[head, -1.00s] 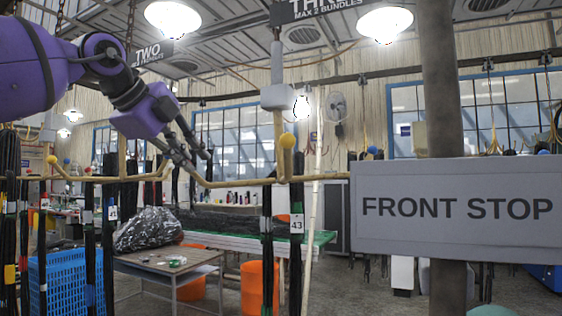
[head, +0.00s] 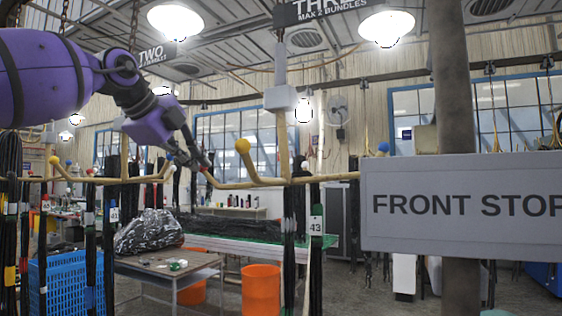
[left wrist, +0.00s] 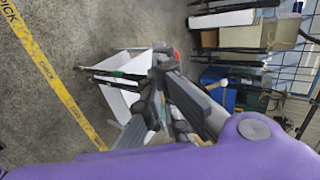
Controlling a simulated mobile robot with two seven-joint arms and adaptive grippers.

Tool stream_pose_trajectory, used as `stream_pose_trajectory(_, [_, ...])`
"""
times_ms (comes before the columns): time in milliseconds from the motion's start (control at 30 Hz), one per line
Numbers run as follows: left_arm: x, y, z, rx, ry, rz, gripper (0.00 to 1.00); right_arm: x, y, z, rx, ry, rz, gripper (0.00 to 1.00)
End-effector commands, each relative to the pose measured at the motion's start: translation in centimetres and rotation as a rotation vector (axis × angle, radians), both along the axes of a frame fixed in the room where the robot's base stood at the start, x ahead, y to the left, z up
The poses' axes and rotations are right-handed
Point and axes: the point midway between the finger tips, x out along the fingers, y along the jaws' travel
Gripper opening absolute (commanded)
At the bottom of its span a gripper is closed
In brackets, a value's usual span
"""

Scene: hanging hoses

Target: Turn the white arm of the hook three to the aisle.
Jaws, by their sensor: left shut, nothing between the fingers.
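Hook three (head: 284,150) hangs below the sign THREE (head: 318,9). A yellow-balled arm (head: 242,146) sticks up left of its post. Another arm runs right, towards a blue ball (head: 383,149). My left gripper (head: 205,168) is shut and empty, at the bent end of the left arm. It seems to touch it. It also shows in the left wrist view (left wrist: 163,62). My right gripper is out of view.
A FRONT STOP board (head: 460,208) on a grey post blocks the right. A table (head: 168,268) stands below.

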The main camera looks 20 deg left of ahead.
Motion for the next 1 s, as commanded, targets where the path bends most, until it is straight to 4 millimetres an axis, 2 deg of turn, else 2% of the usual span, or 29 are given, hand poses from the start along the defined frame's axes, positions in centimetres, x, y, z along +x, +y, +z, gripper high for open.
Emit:
stream_pose_trajectory(333, [-0.8,-0.6,2.1,0.0,-0.004,0.0,0.0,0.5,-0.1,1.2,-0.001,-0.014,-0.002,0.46])
stream_pose_trajectory(1000, [-2.5,-2.1,6.9,0.001,-0.004,0.0,0.0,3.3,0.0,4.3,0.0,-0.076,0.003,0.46])
